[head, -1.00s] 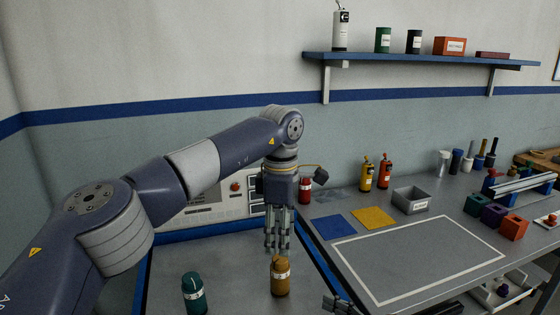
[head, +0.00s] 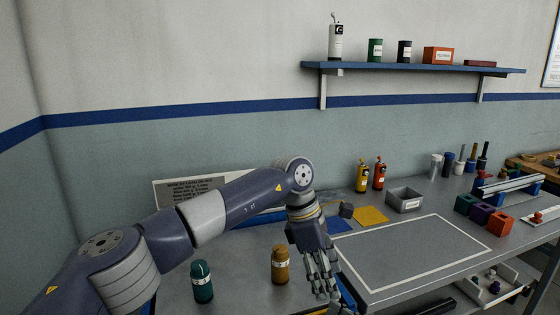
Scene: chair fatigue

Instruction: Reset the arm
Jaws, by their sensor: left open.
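My left arm reaches in from the left, bent at an elbow joint. My left gripper (head: 322,282) hangs from it with its fingers spread and pointing down, open and empty. It is to the right of the ochre bottle (head: 280,265) and apart from it. A teal bottle (head: 202,282) stands further left. Both bottles are upright on the grey bench. My right gripper cannot be made out.
A yellow square (head: 371,215), a grey bin (head: 404,200), and yellow (head: 362,176) and red (head: 379,174) bottles stand behind. Coloured blocks (head: 482,214) and a rail fixture are at the right. A shelf (head: 420,68) is on the wall. The white-outlined area is clear.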

